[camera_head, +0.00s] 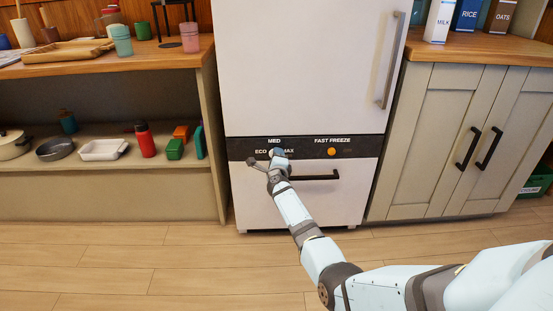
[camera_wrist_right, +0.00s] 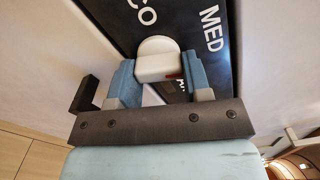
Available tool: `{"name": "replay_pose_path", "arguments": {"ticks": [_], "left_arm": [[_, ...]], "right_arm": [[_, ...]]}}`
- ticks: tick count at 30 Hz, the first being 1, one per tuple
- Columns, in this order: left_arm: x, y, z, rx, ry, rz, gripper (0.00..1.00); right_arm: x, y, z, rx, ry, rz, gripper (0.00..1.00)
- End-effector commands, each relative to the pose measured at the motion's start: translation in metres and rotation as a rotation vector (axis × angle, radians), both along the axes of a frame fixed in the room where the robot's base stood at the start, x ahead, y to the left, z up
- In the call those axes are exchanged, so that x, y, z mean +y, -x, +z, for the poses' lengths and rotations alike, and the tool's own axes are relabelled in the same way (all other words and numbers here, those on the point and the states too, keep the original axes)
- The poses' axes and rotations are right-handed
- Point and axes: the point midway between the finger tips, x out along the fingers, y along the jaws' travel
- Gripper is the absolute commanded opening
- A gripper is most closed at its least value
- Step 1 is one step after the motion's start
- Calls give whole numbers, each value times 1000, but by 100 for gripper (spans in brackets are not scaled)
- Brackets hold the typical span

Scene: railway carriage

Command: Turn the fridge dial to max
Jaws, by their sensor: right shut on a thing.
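The fridge dial (camera_wrist_right: 155,60) is a white knob on the black control strip (camera_wrist_right: 215,50). My right gripper (camera_wrist_right: 158,75) is shut on it, with one blue-grey finger on each side. In the wrist view, a small red mark shows at the dial's lower right side, close to partly hidden letters below MED. In the head view, the white fridge (camera_head: 300,60) stands in the middle and my right gripper (camera_head: 277,156) covers most of the dial, between the ECO and MAX labels and under MED. My left gripper is not in view.
An orange FAST FREEZE button (camera_head: 332,152) sits to the right on the strip. A black drawer handle (camera_head: 315,177) is just below my gripper. A shelf unit (camera_head: 205,110) stands left of the fridge, and a cabinet (camera_head: 440,130) stands right. The wooden floor in front is clear.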

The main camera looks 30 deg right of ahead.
Motion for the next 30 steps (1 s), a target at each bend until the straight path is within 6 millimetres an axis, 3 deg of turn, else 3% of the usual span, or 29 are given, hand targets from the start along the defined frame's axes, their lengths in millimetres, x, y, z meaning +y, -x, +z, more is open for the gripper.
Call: {"name": "replay_pose_path", "arguments": {"ticks": [18, 30], "left_arm": [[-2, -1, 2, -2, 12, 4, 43], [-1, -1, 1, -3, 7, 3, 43]], "right_arm": [[3, -1, -4, -301, -495, 1, 21], [3, -1, -5, -448, -732, 0, 21]]}}
